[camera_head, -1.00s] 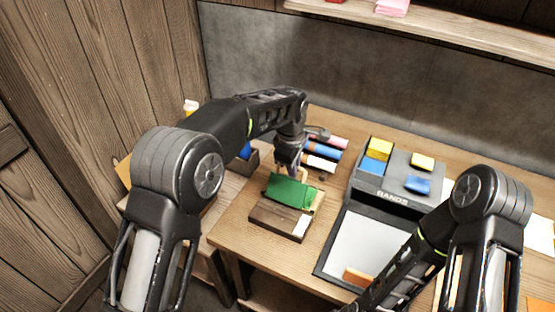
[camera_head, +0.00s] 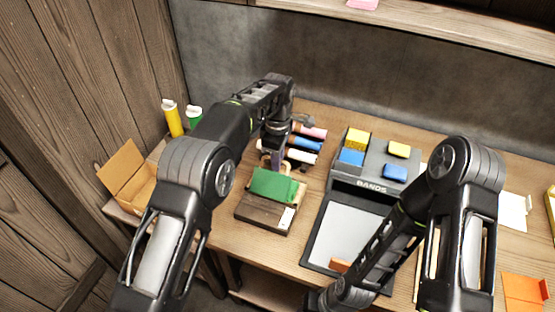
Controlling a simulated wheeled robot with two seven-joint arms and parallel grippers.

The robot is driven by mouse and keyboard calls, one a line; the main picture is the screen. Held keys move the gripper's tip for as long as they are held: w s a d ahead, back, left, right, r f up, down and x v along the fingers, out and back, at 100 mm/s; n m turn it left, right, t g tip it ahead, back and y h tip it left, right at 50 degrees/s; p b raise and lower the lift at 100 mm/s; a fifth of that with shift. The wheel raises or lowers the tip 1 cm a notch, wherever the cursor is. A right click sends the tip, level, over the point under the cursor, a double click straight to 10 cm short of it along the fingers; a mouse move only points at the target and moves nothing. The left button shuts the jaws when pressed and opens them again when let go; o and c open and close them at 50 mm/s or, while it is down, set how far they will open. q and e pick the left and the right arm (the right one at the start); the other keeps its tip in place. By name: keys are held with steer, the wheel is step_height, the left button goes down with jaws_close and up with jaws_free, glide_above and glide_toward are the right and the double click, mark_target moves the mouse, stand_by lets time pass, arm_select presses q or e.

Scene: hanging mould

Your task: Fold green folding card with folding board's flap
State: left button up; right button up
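The green folding card (camera_head: 273,185) lies on the back part of the wooden folding board (camera_head: 262,214), near the left-front of the table. The board's front part is bare dark wood with a small white patch at its right. The flap cannot be told apart clearly from the rest of the board. My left gripper (camera_head: 277,163) points down at the back edge of the card; its fingertips are small and partly hidden, so its opening cannot be told.
A dark tray marked BANDS (camera_head: 372,187) with yellow and blue blocks stands right of the board. Several rolls (camera_head: 304,142) lie behind the board. An open cardboard box (camera_head: 128,172) and a yellow bottle (camera_head: 172,118) are at the left.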

arm_select(q)
steer(key=o, duration=0.3)
steer(key=shift+s+f, duration=0.15)
steer(key=shift+f, duration=0.1)
